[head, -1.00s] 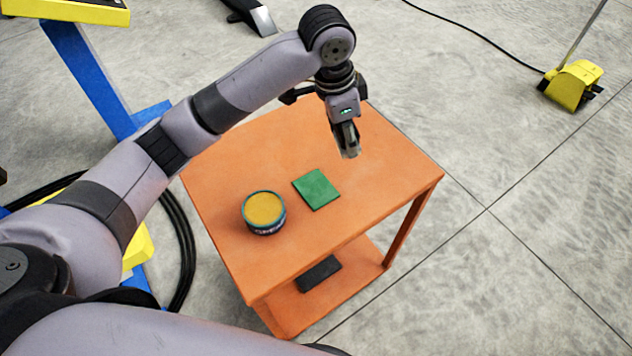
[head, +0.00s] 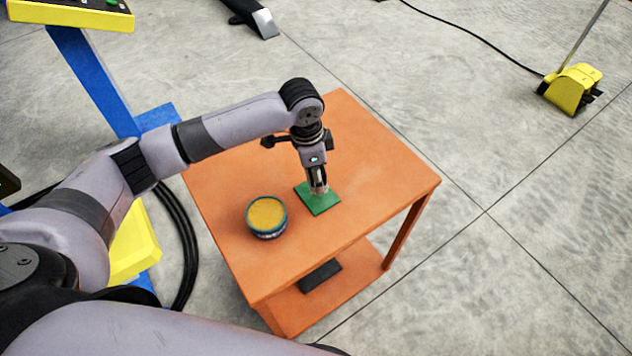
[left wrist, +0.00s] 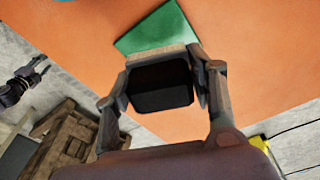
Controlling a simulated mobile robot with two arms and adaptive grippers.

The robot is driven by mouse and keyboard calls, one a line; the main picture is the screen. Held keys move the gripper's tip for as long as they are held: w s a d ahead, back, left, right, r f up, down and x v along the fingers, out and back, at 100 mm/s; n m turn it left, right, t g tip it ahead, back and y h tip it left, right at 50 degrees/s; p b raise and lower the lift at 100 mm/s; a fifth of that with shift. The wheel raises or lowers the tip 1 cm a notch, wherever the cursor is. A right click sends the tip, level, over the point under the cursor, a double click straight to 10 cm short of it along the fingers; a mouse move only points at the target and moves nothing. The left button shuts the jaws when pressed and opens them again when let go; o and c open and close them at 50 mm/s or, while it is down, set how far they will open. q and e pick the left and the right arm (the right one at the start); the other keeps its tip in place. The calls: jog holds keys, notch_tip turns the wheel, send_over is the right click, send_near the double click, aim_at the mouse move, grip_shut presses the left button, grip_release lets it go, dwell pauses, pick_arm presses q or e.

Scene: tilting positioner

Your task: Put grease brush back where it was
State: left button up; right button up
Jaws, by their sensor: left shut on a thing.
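My left gripper (head: 318,183) points down over the green pad (head: 322,206) on the orange cart. In the left wrist view its fingers (left wrist: 163,78) are shut on a dark block with a tan edge, which looks like the grease brush (left wrist: 160,92). In the head view the brush is mostly hidden by the fingers. The green pad also shows in the left wrist view (left wrist: 157,30), just beyond the brush's tan edge. I cannot tell whether the brush touches the pad.
An open tin of yellow-brown grease (head: 266,216) stands on the orange cart (head: 375,165), left of the pad. A dark block (head: 320,274) lies on the lower shelf. The cart top right of the pad is clear. A yellow pedal (head: 570,90) stands on the floor.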

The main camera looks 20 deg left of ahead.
aim_at(310, 170)
pick_arm(q)
notch_tip(310, 170, down, 4)
jog(key=shift+f+p, duration=0.1)
jog(key=shift+p, duration=0.2)
jog(key=shift+f, duration=0.25)
jog(key=o, duration=1)
pick_arm(e)
jog(key=shift+d+r, duration=0.35)
jog(key=shift+d, duration=0.05)
pick_arm(q)
jog(key=shift+r, duration=0.15)
jog(key=r, duration=0.4)
jog(key=a+r+b, duration=0.1)
jog(key=r, duration=0.6)
jog(key=shift+s+a+r, duration=0.15)
jog(key=shift+s+r, duration=0.2)
pick_arm(e)
jog(key=shift+a+f, duration=0.2)
jog(key=shift+f, duration=0.55)
